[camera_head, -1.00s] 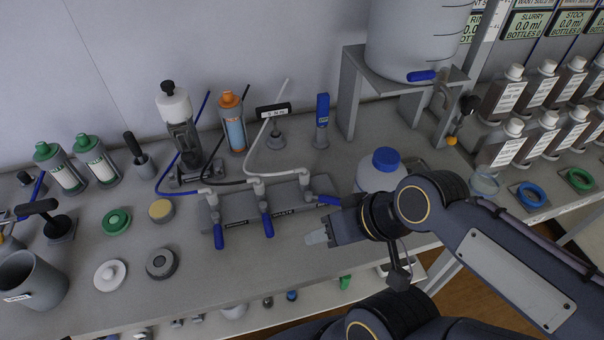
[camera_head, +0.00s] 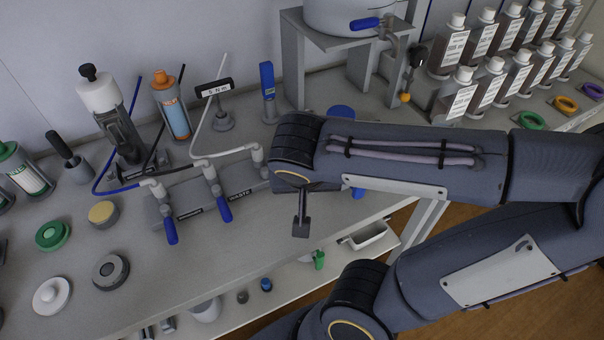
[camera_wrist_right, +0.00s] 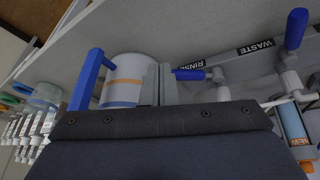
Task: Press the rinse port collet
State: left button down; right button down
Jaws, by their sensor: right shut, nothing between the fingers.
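The grey port manifold (camera_head: 185,206) lies on the bench with several white elbow fittings along its back. The rightmost white fitting (camera_head: 257,153) is close to my right forearm. In the right wrist view, the RINSE label (camera_wrist_right: 189,67) sits above a blue valve handle (camera_wrist_right: 187,74). My left gripper is out of view.
The WASTE label (camera_wrist_right: 257,46) and its blue handle (camera_wrist_right: 297,28) are beside the rinse port. A blue-capped bottle (camera_head: 341,112) is mostly hidden by my arm.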

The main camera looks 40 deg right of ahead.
jog(key=w+m+h, duration=0.1)
jog(key=w+r+m+t+h+b, duration=0.1)
jog(key=w, duration=0.1)
jog(key=w+m+h+b, duration=0.1)
jog(key=shift+w+d+r+t, duration=0.2)
jog(key=shift+w+d+t, duration=0.2)
jog(key=x, duration=1)
jog(key=shift+d+b, duration=0.15)
jog(key=shift+b, duration=0.2)
